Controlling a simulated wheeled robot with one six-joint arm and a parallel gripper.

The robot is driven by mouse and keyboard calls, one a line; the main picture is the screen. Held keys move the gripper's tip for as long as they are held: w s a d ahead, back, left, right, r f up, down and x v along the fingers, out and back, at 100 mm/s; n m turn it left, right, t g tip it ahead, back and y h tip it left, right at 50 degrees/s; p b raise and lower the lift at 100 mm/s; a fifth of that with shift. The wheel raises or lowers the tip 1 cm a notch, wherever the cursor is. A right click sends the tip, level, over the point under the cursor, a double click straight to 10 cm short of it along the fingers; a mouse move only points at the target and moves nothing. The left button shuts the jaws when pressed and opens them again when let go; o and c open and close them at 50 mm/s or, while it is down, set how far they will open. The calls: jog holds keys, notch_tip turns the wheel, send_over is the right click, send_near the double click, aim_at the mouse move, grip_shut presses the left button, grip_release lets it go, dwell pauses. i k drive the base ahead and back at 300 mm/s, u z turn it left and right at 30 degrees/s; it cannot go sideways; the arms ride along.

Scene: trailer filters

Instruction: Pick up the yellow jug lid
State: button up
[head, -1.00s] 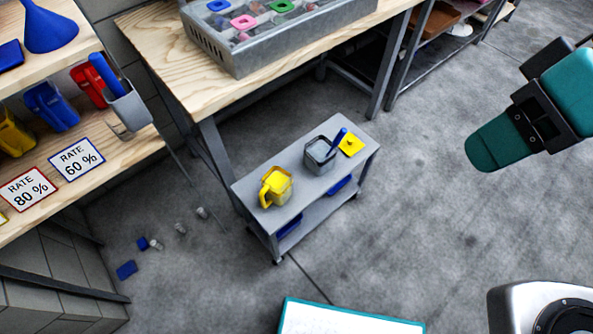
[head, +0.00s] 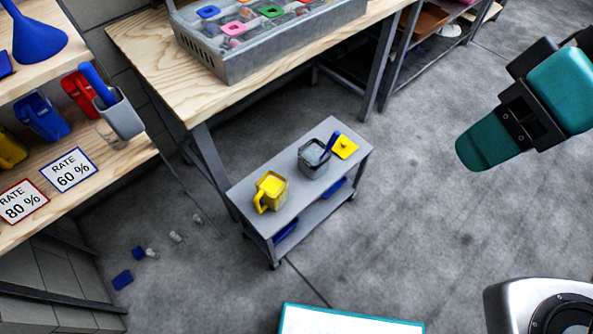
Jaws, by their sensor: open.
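The yellow jug lid (head: 344,148) lies flat on the top shelf of a small grey cart (head: 300,203), at its far right corner. It is a square lid with a small knob. Just left of it stands a grey jug (head: 313,160) with a blue-handled tool in it. A yellow jug (head: 271,190) stands at the cart's near left end. My gripper (head: 478,150), teal and black, is at the upper right, apart from the lid and to its right. It is open, with nothing seen in it; one finger hides the other.
A wooden workbench (head: 160,60) with a grey bin of coloured lids (head: 225,65) stands behind the cart. A shelf with scoops and rate signs (head: 70,170) is at left. Small pieces (head: 140,253) lie on the floor. The floor right of the cart is clear.

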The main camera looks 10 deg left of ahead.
aim_at(343, 147)
jog(key=z, duration=0.5)
jog(key=k, duration=0.6)
jog(key=z, duration=0.6)
jog(key=i, duration=0.55)
jog(key=u, duration=0.6)
jog(key=i, duration=0.7)
jog(key=u, duration=1.15)
jog(key=i, duration=0.35)
jog(key=u, duration=0.35)
